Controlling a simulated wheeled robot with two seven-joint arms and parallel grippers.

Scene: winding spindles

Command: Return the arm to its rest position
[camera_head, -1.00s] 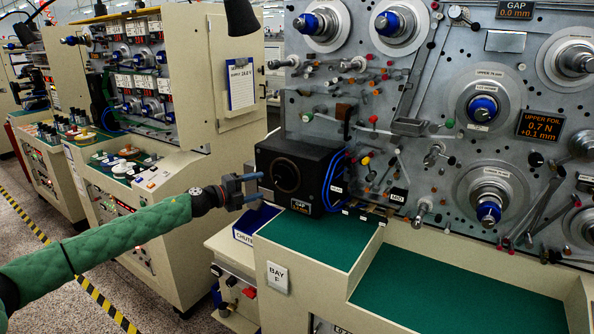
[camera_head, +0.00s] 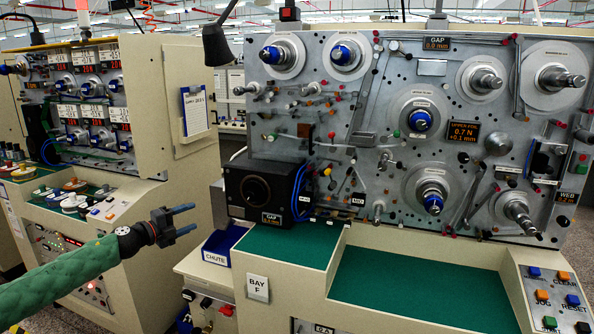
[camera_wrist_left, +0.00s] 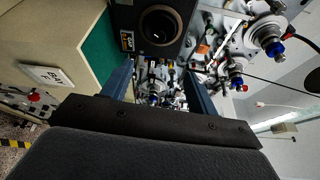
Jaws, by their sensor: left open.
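My left arm, in a green sleeve, comes in from the left in the head view. Its left gripper (camera_head: 184,222) is open, with its two blue fingers apart and nothing between them. It is in the air left of the black GAP box (camera_head: 257,190) and above and left of the blue CHUTE bin (camera_head: 220,246). In the left wrist view the two fingers (camera_wrist_left: 157,85) stand apart, with the black box beyond them at the top. My right gripper is not in view.
The winding machine panel (camera_head: 400,140) with several spindles stands behind a green worktop (camera_head: 420,288). A BAY F sign (camera_head: 257,288) is on its front. Another beige cabinet (camera_head: 170,110) stands at left. A button panel (camera_head: 556,297) is at lower right.

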